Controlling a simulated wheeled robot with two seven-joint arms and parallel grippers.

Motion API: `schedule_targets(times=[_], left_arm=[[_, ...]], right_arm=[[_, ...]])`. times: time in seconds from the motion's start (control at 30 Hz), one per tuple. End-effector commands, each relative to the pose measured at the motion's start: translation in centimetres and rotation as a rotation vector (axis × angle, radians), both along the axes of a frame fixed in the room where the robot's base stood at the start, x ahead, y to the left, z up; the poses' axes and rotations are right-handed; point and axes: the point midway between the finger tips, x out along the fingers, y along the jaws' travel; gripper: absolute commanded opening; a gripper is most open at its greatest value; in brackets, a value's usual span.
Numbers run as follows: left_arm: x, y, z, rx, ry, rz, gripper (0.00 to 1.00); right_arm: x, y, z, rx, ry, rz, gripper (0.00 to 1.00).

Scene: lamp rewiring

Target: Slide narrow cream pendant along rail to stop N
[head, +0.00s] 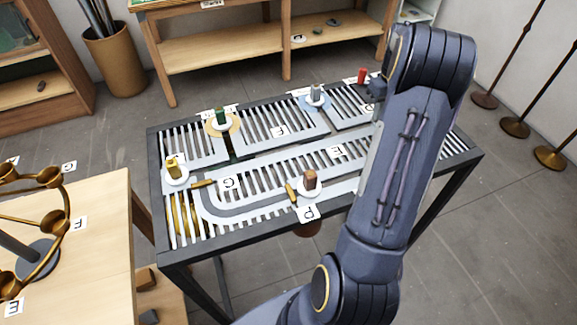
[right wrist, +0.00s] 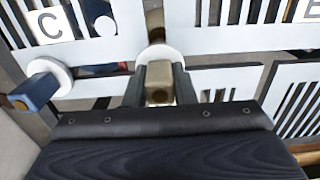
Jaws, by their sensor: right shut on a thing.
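In the right wrist view my right gripper (right wrist: 160,88) is shut on a narrow tan-cream handle (right wrist: 160,94). A round white disc (right wrist: 172,54) sits at this handle on the pale slotted rail plate (right wrist: 222,42). The pendant's shade is hidden, so I cannot tell its shape. In the head view my right arm covers the held handle and the right part of the rail table (head: 262,201). No label that I can read as N shows. My left gripper is not in view.
A blue handle (right wrist: 38,90) stands left of my gripper, near label C (right wrist: 51,25). Green (head: 221,116), grey (head: 316,93), yellow (head: 173,166), brown (head: 310,179) and red (head: 362,76) handles stand along the table. A wooden bench (head: 105,255) with a brass lamp is at left.

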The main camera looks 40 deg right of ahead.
Motion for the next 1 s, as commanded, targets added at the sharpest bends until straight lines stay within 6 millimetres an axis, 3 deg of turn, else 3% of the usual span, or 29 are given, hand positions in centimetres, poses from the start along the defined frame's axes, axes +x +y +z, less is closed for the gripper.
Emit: schedule_targets(times=[0.37,1.0], left_arm=[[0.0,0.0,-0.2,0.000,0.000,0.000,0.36],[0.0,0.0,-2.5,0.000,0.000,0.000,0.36]], right_arm=[[-0.2,0.0,-0.1,0.001,0.000,0.000,0.04],[-6.2,1.9,-0.2,0.002,0.000,-0.001,0.04]])
